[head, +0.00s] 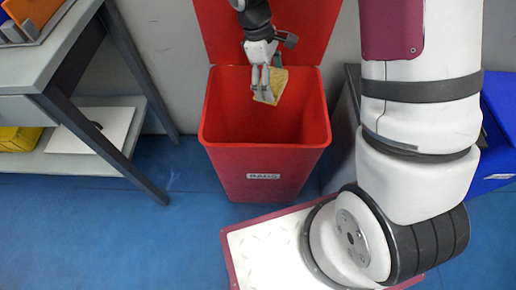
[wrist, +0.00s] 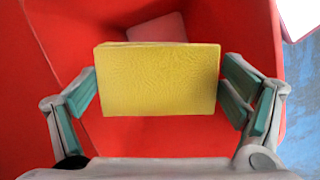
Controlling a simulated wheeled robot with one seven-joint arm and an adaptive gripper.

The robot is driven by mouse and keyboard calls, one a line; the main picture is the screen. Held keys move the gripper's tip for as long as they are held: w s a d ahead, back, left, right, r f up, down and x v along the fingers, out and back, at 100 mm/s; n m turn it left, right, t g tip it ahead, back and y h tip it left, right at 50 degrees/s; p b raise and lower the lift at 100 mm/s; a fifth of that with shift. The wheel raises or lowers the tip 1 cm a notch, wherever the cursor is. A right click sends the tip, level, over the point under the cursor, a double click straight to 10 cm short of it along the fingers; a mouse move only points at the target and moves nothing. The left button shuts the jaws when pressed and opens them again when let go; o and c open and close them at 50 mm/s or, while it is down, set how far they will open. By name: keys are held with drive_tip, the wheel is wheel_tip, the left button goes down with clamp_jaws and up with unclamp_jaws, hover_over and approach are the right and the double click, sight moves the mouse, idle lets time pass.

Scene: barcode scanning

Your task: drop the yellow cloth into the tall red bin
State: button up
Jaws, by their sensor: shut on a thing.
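The tall red bin (head: 265,165) stands on the blue floor with its lid raised behind it and a label reading RAGS on its front. My gripper (head: 264,88) is over the bin's open mouth, toward the back. It is shut on the yellow cloth (head: 279,82), which looks like a flat rectangular pad. In the wrist view the yellow cloth (wrist: 160,80) sits between the two fingers (wrist: 160,95), with the red inside of the bin (wrist: 75,25) around and behind it. A pale patch shows deeper in the bin behind the cloth; I cannot tell what it is.
A grey table (head: 58,50) with a lower shelf stands at the left, its leg near the bin. A blue container (head: 494,130) is at the right, partly behind my arm. Blue floor is clear between table and bin.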

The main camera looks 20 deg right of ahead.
wheel_tip(320, 180, down, 4)
drive_tip(key=b, duration=0.3)
drive_tip(key=shift+f, duration=0.25)
drive_tip(key=o, duration=0.8)
drive_tip(key=shift+o, duration=0.2)
drive_tip(key=shift+r, duration=0.15)
drive_tip(key=v, duration=1.1)
drive_tip(key=shift+r, duration=0.35)
